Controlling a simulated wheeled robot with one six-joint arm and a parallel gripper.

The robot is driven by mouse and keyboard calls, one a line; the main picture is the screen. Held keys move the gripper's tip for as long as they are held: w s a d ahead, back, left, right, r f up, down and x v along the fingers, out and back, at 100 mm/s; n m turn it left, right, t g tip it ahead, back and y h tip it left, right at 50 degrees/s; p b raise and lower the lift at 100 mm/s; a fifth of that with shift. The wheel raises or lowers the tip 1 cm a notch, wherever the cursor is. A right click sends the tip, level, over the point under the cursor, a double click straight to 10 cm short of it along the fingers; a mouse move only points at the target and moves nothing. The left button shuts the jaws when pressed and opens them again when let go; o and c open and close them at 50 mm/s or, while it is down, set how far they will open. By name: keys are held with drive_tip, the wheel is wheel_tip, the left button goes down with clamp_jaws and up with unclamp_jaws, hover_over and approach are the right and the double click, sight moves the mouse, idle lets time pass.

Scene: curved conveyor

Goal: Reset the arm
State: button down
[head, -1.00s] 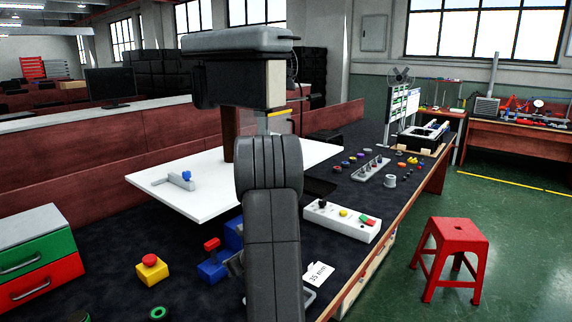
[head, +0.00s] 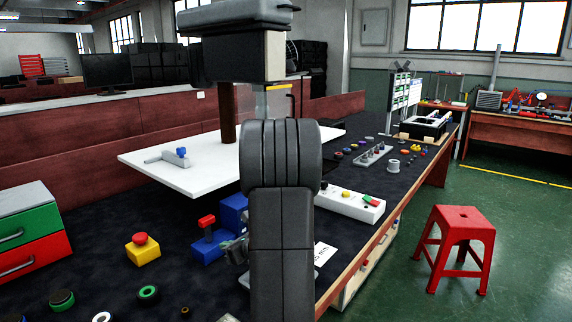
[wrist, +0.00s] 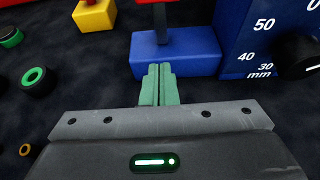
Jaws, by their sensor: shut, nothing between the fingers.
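My gripper (wrist: 158,85) shows in the wrist view with its two green fingers pressed together and nothing between them. It points toward a blue block with a red-topped lever (wrist: 176,52), which also shows in the head view (head: 207,248). I cannot tell the exact gap between the fingertips and that block. In the head view my arm fills the middle and hides most of the gripper.
A yellow box with a red button (head: 142,250) and several ring-shaped parts (head: 149,293) lie on the dark bench to the left. A white control box (head: 350,204) is right of the arm. A red stool (head: 454,245) stands on the floor.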

drive_tip(key=shift+f+t+y+b, duration=0.3)
drive_tip(key=shift+f+b, duration=0.05)
drive_tip(key=shift+b, duration=0.9)
drive_tip(key=shift+s, duration=0.1)
